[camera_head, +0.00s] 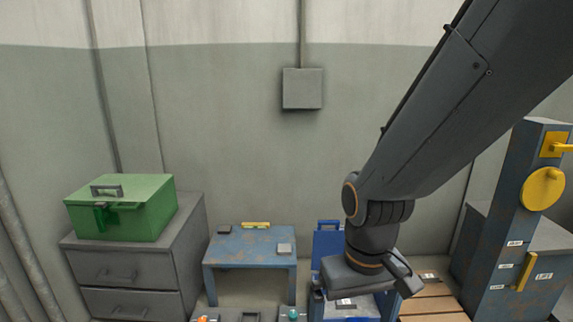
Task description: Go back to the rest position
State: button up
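My arm comes in from the upper right and bends down at a wrist joint. My gripper (375,278) is at its end, low in the picture and right of centre, in front of an open blue case. Its grey body and one side part at the right show, but the gap between the fingertips is not clear. I cannot make out anything held in it. The blue case (327,243) has its lid raised behind the gripper, and much of it is hidden.
A green box (122,208) stands on a grey drawer cabinet (125,272) at left. A small blue table (250,247) holds small items. Wooden slats (432,306) lie right of the gripper. A blue cabinet (510,235) with yellow fittings stands at right. The wall above is mostly clear.

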jog(key=s+d+r+m+p, duration=0.1)
jog(key=d+r+m+p, duration=0.1)
jog(key=d+r+p, duration=0.5)
jog(key=shift+s+d+r+p, duration=0.35)
jog(key=shift+r+p, duration=0.6)
